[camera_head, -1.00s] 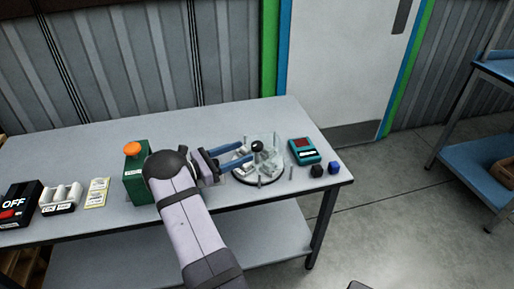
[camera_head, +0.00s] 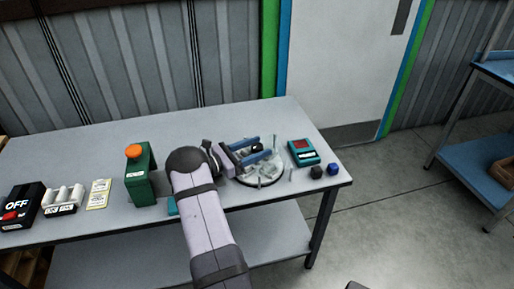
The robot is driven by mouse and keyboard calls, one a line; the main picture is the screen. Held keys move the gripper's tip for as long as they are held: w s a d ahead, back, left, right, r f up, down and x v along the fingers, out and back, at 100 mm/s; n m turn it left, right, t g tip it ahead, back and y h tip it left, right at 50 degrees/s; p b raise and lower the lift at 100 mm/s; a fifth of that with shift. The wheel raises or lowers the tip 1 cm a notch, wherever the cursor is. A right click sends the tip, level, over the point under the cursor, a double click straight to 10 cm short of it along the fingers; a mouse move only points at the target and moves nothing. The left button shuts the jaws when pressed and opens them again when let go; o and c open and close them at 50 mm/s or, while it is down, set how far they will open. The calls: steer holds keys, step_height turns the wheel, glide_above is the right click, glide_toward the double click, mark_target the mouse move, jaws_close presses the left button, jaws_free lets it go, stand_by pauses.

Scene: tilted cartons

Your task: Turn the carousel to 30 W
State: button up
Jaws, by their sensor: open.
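The carousel (camera_head: 268,180) is a round, partly clear turntable on a dark base near the right end of the table. Small pale parts stand on it, too small to read. My gripper (camera_head: 266,145) is open, its two blue fingers reaching over the carousel's back part from the left. A dark knob (camera_head: 257,148) shows between or just beside the fingers; I cannot tell whether they touch it. My wrist and fingers hide the carousel's left and back parts. No 30 W mark is legible.
A teal meter with a red display (camera_head: 303,152) and two small cubes, black (camera_head: 316,172) and blue (camera_head: 333,169), stand right of the carousel.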

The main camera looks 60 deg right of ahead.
jaws_close()
steer(key=shift+n+t+h+p, duration=0.45)
steer(key=shift+n+t, duration=0.25)
steer(key=shift+t, duration=0.6)
steer(key=shift+s+n+t+h+p, duration=0.1)
steer(key=shift+n+t+h+p, duration=0.35)
steer(key=shift+n+t, duration=1.1)
steer(key=shift+f+n+t+b, duration=0.1)
steer(key=shift+n+t+b, duration=0.2)
steer(key=shift+n+t, duration=0.65)
steer(key=shift+n+t+b, duration=0.25)
steer(key=shift+n+t, duration=0.05)
steer(key=shift+t, duration=1.1)
steer(key=shift+n+t+b, duration=0.3)
steer(key=shift+n+t, duration=0.2)
steer(key=shift+t, duration=0.4)
steer(key=shift+n+t, duration=0.4)
steer(key=shift+t, duration=0.2)
